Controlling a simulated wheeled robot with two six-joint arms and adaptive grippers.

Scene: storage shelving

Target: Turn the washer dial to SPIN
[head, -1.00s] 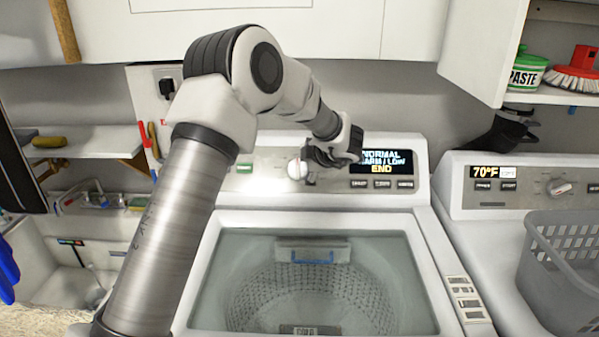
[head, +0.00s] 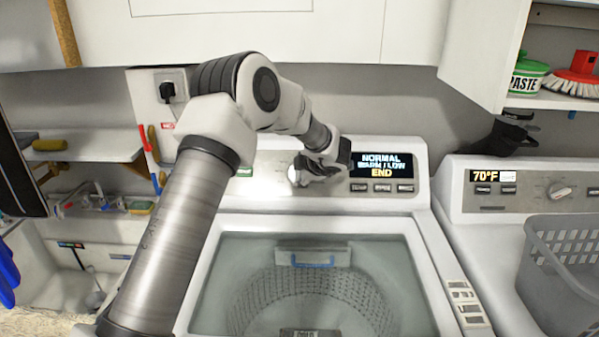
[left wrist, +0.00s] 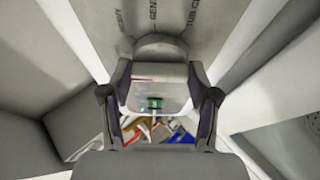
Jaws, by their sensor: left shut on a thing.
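The washer dial (head: 292,175) is a pale round knob on the control panel (head: 265,190) of the left washer. My left gripper (head: 303,171) is at the dial from its right side and covers much of it. In the left wrist view the dial's grey grip (left wrist: 158,75) sits between the two fingers of my left gripper (left wrist: 159,115), which is shut on it. Cycle lettering shows partly above the grip. The dial's pointer cannot be made out. The washer display (head: 381,165) reads NORMAL, WARM / LOW and END. My right gripper is out of view.
Three buttons (head: 382,188) lie below the display. The washer tub (head: 310,300) stands open below the panel. A second machine (head: 520,190) with a grey basket (head: 560,270) stands at right. White cabinets (head: 260,40) hang above.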

